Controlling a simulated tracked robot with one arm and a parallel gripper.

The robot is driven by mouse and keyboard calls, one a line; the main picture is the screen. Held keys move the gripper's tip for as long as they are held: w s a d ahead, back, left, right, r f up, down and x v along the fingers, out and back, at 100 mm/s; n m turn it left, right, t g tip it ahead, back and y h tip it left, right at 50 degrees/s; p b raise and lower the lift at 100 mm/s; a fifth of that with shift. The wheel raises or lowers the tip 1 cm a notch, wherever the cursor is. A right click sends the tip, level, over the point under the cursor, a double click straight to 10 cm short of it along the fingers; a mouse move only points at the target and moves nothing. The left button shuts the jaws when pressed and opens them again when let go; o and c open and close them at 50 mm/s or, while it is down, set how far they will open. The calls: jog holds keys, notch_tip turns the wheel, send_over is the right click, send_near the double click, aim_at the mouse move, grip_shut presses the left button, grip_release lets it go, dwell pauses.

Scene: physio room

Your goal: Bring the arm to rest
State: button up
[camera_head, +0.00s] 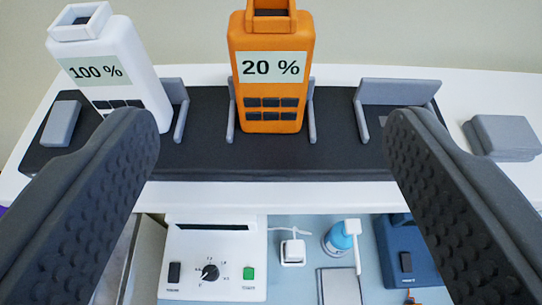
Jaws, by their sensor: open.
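My gripper (272,135) is in the camera view, its two dark grey padded fingers spread wide at the left and right. It is open, and nothing is between the fingers. An orange battery-like block (270,90) marked 20 % stands upright in a grey-walled slot, seen between and beyond the fingers. A white block (112,75) marked 100 % stands slightly tilted in the picture at the left. The left fingertip overlaps the white block's lower edge in the picture; I cannot tell whether they touch.
Both blocks stand on a black mat (330,160) on a white shelf (265,194). An empty grey bracket (398,93) is at right, with grey pads (503,135) beyond. Below are a white device with a dial (212,262), a blue bottle (338,240) and a blue case (408,245).

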jog(key=shift+s, duration=0.15)
dwell(0.3)
jog(key=s+r+b, duration=0.1)
jog(key=s+b, duration=0.2)
jog(key=s, duration=0.3)
jog(key=s+r+t+b, duration=0.1)
jog(key=s+r+b, duration=0.1)
jog(key=s, duration=0.3)
jog(key=shift+s+a+b, duration=0.15)
jog(key=shift+s+b, duration=0.25)
jog(key=shift+b, duration=0.25)
